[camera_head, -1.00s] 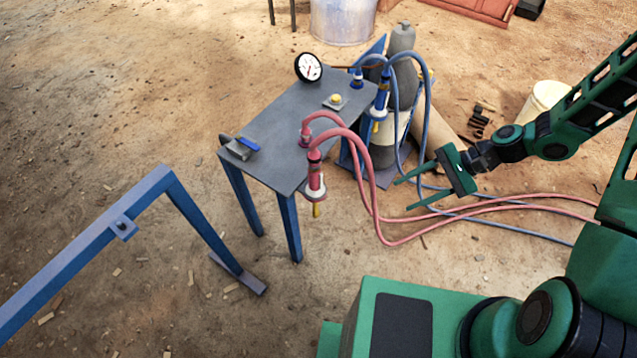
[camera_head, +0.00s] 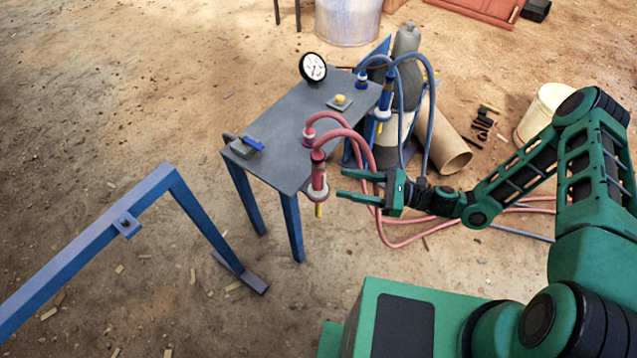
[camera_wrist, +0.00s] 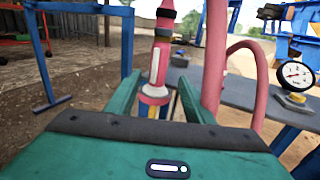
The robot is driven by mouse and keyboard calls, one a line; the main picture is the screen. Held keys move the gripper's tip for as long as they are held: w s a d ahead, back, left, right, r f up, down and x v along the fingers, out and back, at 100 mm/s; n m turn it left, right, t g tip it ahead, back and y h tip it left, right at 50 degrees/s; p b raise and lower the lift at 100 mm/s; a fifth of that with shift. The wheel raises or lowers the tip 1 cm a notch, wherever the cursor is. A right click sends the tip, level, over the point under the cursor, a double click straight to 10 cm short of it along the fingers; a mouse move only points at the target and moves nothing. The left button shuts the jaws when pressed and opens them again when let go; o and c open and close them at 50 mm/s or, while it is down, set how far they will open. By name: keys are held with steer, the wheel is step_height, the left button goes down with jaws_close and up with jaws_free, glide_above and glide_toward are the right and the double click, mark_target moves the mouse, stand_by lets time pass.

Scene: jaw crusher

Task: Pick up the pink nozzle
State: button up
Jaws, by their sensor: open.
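The pink nozzle (camera_head: 318,176) hangs upright at the front right edge of the grey table, with a pink hose from its top and a yellow tip below. My green gripper (camera_head: 339,183) is open just to the right of it, its fingers pointing left at the nozzle and apart from it in the head view. In the wrist view the nozzle (camera_wrist: 157,65) stands ahead between my two fingers (camera_wrist: 158,85), slightly left of the middle. The fingers hide nothing of its upper body; its lower tip is partly hidden behind my gripper's body.
The grey table (camera_head: 285,130) bears a gauge (camera_head: 313,67), a yellow button (camera_head: 340,99) and a blue-handled valve (camera_head: 250,143). A blue nozzle (camera_head: 385,95) hangs behind. Pink hoses (camera_head: 400,243) loop near my arm. A blue frame (camera_head: 85,240) stands at left.

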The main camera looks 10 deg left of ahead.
mark_target(318, 179)
steer(key=a, duration=0.9)
steer(key=shift+s+f, duration=0.1)
steer(key=shift+c, duration=0.3)
jaws_close()
step_height(318, 179, up, 38)
stand_by(2.8)
steer(key=shift+f, duration=0.1)
